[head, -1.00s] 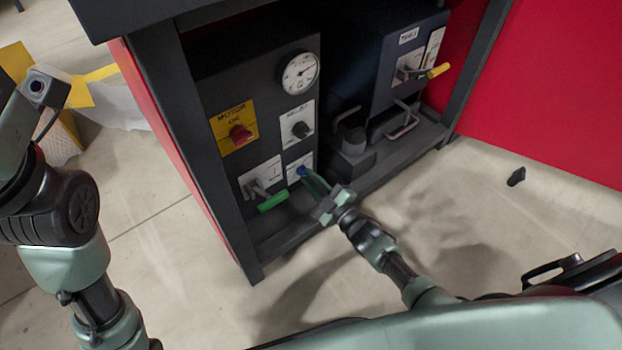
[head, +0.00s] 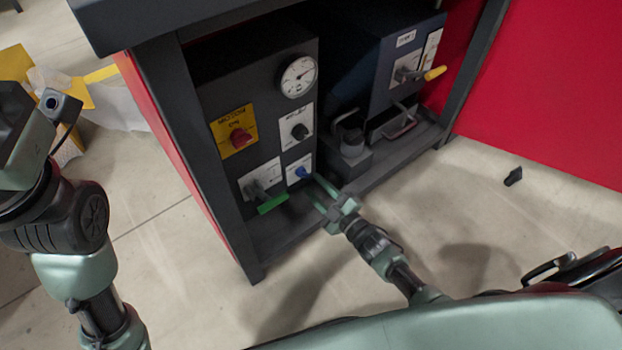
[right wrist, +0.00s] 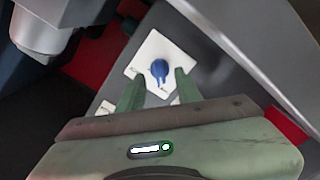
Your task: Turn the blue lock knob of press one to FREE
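The blue lock knob (head: 302,172) sits on a white plate low on the front of the dark press unit, beside the green-handled lever. In the right wrist view the knob (right wrist: 160,71) shows on its white plate (right wrist: 148,48), with its narrow end toward my gripper. The plate's lettering is too small to read. My right gripper (head: 312,184) is open in front of the knob. In the right wrist view its fingertips (right wrist: 158,80) stand apart on either side of the knob's lower end; contact cannot be told. My left arm shows at the left, without its gripper.
Above the knob are a black knob (head: 300,131), a red knob (head: 240,137) on a yellow plate and a gauge (head: 298,76). The green lever handle (head: 272,204) is close on the left. A second unit (head: 410,60) with a yellow-handled lever stands right. Open floor lies in front.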

